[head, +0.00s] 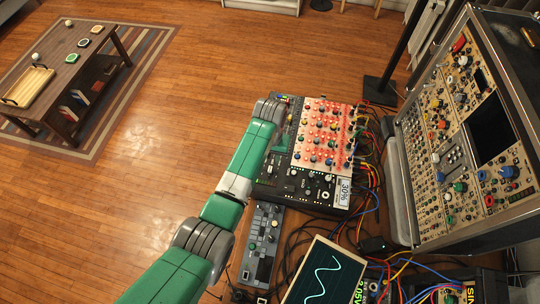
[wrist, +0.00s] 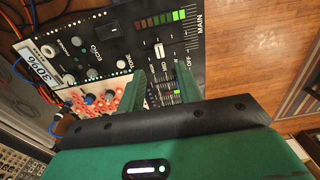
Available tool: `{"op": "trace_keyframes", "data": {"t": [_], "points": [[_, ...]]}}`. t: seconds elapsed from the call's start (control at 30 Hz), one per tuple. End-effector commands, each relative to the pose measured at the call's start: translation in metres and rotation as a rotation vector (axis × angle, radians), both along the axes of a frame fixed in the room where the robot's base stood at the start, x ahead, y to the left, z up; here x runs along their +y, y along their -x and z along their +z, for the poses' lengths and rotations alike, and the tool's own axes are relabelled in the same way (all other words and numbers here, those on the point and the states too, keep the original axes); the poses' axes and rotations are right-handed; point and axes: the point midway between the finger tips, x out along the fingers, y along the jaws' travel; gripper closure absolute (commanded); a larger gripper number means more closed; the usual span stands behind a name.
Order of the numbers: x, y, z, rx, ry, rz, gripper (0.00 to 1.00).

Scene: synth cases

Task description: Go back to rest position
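My gripper (head: 281,143) is low over the left part of a black synth panel with a red-and-white knob section (head: 325,130). In the wrist view its two green fingers (wrist: 152,84) point at the panel, close to a white slider cap (wrist: 159,50) beside an on/off marking. A lit level bar (wrist: 162,19) and a "30%" label (wrist: 40,65) show on the panel. The label also shows in the head view (head: 344,192).
A smaller grey device (head: 262,243) lies below my forearm. A screen with a wave trace (head: 325,272) stands near the front. A large tilted synth case (head: 470,130) and many cables are on the right. Open wooden floor (head: 170,150) and a low table (head: 62,70) lie left.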

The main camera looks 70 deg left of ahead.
Motion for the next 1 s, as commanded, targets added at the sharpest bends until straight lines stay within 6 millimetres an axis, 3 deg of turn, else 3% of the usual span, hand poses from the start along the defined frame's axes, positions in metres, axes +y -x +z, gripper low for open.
{"op": "trace_keyframes", "data": {"t": [0.43, 0.53, 0.67, 0.8, 0.9, 1.0], "points": [[0.0, 0.0, 0.0, 0.0, 0.0, 0.0, 0.65], [-0.005, -0.033, 0.021, -0.071, -0.067, -0.05, 0.65], [-0.03, -0.114, 0.09, -0.279, -0.244, -0.179, 0.65], [-0.081, -0.187, 0.183, -0.537, -0.427, -0.31, 0.65], [-0.128, -0.221, 0.254, -0.724, -0.541, -0.392, 0.65], [-0.18, -0.237, 0.327, -0.921, -0.644, -0.457, 0.65]]}}
